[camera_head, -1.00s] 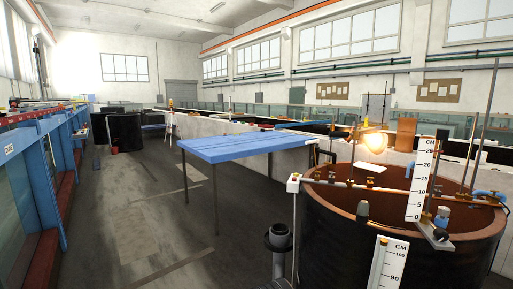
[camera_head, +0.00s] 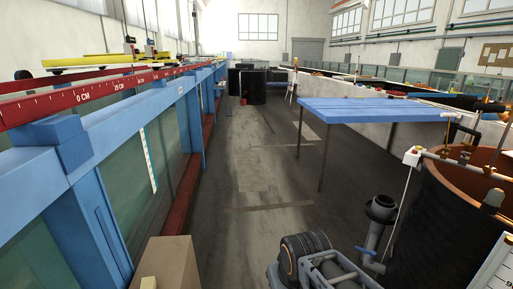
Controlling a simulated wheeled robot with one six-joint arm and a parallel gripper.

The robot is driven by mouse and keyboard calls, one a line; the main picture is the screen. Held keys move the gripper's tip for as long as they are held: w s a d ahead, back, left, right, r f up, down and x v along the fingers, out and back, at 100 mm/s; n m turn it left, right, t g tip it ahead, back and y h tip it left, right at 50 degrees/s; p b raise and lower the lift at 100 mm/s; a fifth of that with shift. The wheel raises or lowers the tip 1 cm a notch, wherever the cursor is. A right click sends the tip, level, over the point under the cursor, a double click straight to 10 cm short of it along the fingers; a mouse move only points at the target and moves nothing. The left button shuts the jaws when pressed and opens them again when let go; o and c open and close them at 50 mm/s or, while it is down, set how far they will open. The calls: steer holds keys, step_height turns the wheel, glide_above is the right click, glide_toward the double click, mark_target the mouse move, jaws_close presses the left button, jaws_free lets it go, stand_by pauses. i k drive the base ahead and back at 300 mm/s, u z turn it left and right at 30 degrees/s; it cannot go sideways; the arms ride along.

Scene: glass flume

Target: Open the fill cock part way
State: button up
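I cannot pick out the fill cock for certain. A pale pipe (camera_head: 459,162) crosses the top of the round dark tank (camera_head: 432,225) at the right, with small brass-coloured fittings on it. One fitting (camera_head: 488,168) shows near the right edge; it is too small to tell whether it is a cock or how it is set. The tank's brown inside (camera_head: 482,157) is partly visible and cut off by the picture edge. My gripper's fingers are not in view.
A blue-framed glass flume (camera_head: 110,200) with a red scale rail (camera_head: 60,103) runs along the left. A blue table (camera_head: 380,109) stands right of the clear aisle (camera_head: 260,190). A grey upright pipe (camera_head: 379,225) stands beside the tank. A tan box (camera_head: 168,265) is at bottom left.

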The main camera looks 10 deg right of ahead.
mark_target(457, 115)
steer(key=z, duration=0.25)
steer(key=i, duration=2.05)
steer(key=z, duration=1.05)
steer(key=i, duration=2)
steer(key=z, duration=1.05)
